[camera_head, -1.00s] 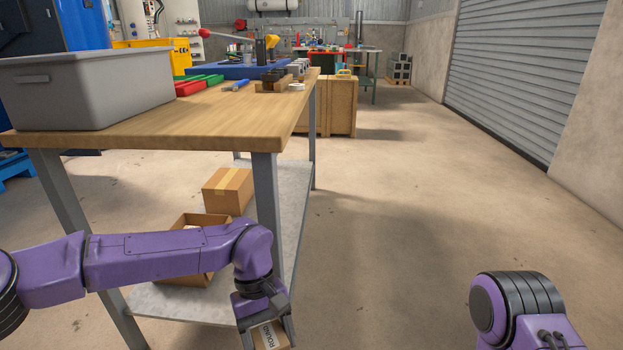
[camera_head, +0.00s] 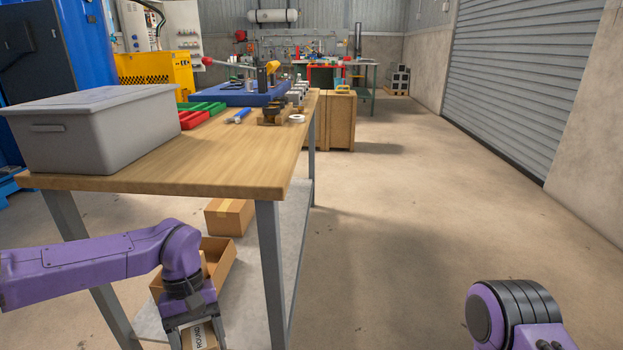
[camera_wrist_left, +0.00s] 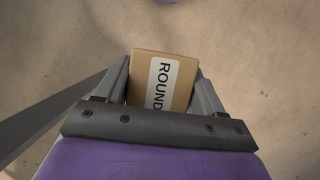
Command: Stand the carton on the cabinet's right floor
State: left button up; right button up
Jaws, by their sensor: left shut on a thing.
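My left gripper (camera_head: 197,334) is shut on a small brown carton (camera_head: 185,342) with a white label. The label reads "ROUND" in the left wrist view, where the carton (camera_wrist_left: 180,95) sits between the two fingers (camera_wrist_left: 160,85). In the head view the gripper is low, in front of the workbench's lower shelf, and the carton's bottom is cut off by the frame's edge. The cabinet's right floor cannot be made out in these frames. My right arm shows at the lower right, but its gripper is out of view.
The wooden workbench (camera_head: 200,172) carries a grey lidded bin (camera_head: 95,140). Its grey lower shelf (camera_head: 245,280) holds an open cardboard box (camera_head: 220,258) and a closed box (camera_head: 229,217). Bench legs stand near my left arm. The floor (camera_head: 400,200) to the right is clear.

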pick_arm(q)
notch_tip(320, 180, up, 33)
jog(key=w+m+p, duration=0.1)
jog(key=p, duration=2.6)
jog(key=shift+w+r+m+y+p, duration=0.2)
jog(key=shift+w+m+y+p, duration=0.1)
jog(key=shift+m+p, duration=0.1)
pick_arm(e)
notch_tip(320, 180, up, 30)
jog(key=w+d, duration=0.1)
jog(key=shift+d+m+t+h, duration=0.15)
jog(key=shift+m+t+h, duration=0.15)
